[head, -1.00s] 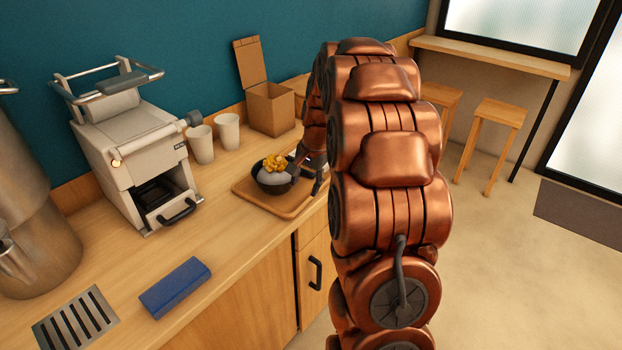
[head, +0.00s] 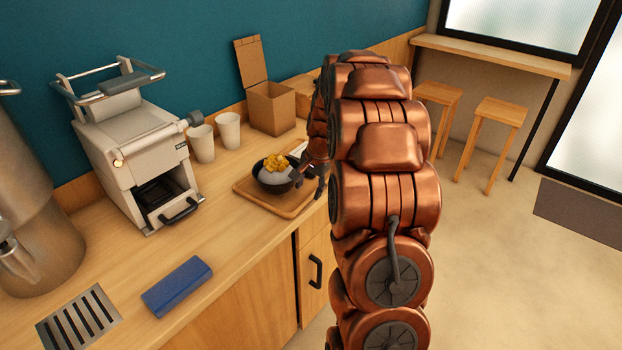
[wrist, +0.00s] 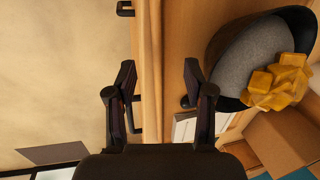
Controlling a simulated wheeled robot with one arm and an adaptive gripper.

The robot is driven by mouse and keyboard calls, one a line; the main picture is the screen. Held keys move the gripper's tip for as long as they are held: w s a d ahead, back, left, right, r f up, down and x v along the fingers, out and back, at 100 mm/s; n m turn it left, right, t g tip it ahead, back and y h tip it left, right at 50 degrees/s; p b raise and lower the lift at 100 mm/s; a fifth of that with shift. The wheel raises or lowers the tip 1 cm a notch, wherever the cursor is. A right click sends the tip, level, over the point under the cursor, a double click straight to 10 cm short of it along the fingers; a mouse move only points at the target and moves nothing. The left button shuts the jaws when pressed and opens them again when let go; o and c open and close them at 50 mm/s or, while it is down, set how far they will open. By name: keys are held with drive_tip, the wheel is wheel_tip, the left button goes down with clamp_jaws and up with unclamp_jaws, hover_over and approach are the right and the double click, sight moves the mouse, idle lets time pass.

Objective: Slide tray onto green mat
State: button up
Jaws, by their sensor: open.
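The wooden tray (head: 247,191) lies on the counter and carries a dark bowl (head: 270,187) with a pale grey filling and yellow cubes on top. The bowl (wrist: 222,42) also shows at the right of the wrist view. My gripper (head: 309,180) is at the tray's right side, close to the bowl. In the wrist view my gripper (wrist: 159,76) is open, its two fingers apart with nothing gripped, over the counter's front edge. I cannot tell whether a finger touches the tray. No green mat can be made out; my arm hides part of the counter.
A white machine (head: 135,150), two cups (head: 228,131) and an open cardboard box (head: 270,108) stand behind and left of the tray. A blue block (head: 177,287) lies at the front left. The counter between block and tray is clear. Stools (head: 492,125) stand at right.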

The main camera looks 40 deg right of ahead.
sight(306, 200)
drive_tip(key=shift+p+x, duration=0.55)
drive_tip(key=shift+x, duration=1.8)
clamp_jaws()
